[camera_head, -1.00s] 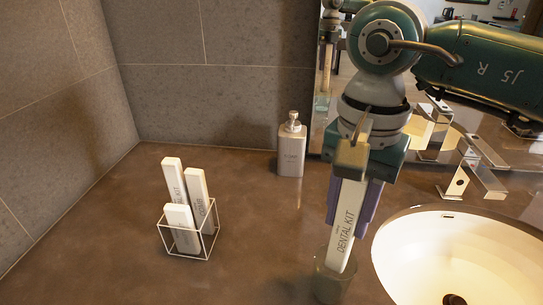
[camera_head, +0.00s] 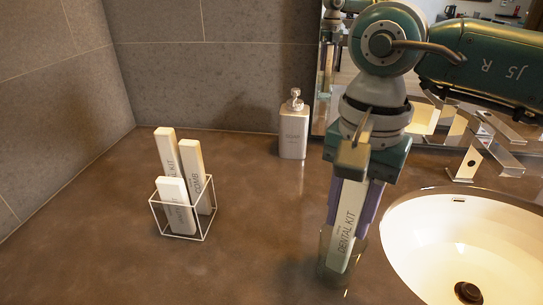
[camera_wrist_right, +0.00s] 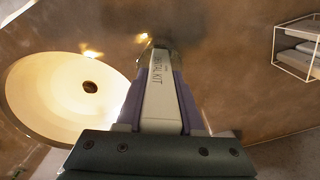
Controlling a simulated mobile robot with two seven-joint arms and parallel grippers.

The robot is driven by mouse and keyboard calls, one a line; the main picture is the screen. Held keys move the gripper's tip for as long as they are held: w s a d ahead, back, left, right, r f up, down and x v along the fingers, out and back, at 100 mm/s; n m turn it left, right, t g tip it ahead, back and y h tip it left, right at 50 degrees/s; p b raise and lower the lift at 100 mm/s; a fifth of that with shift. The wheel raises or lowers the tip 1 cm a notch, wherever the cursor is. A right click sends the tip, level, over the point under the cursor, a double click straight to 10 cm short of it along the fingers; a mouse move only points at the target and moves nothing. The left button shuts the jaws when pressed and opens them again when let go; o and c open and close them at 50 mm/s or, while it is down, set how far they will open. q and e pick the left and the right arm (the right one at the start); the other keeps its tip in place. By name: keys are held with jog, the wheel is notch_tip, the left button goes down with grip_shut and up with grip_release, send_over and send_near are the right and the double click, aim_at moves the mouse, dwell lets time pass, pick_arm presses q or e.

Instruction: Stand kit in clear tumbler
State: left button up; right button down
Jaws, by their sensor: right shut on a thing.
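My right gripper (camera_head: 352,203) points down and is shut on a long white box marked DENTAL KIT (camera_head: 345,228). Its purple finger pads clasp the two sides of the box. The kit is nearly upright with a slight tilt. Its lower end is within the outline of the clear tumbler (camera_head: 325,264), which stands on the counter left of the basin. Whether the kit touches the tumbler's floor is hard to tell. In the right wrist view the kit (camera_wrist_right: 158,95) runs away from the fingers to the dim tumbler (camera_wrist_right: 174,33). My left gripper is not in view.
A white wire holder (camera_head: 182,237) with several white boxes stands at the left on the brown counter (camera_head: 255,205). A grey soap dispenser (camera_head: 293,133) stands at the back. The basin (camera_head: 440,218) and a tap (camera_head: 465,163) are at the right. The middle counter is clear.

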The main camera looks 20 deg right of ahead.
jog(key=shift+c, duration=2.3)
grip_release()
notch_tip(320, 180, up, 10)
jog(key=shift+f+b, duration=0.1)
jog(key=shift+b, duration=0.4)
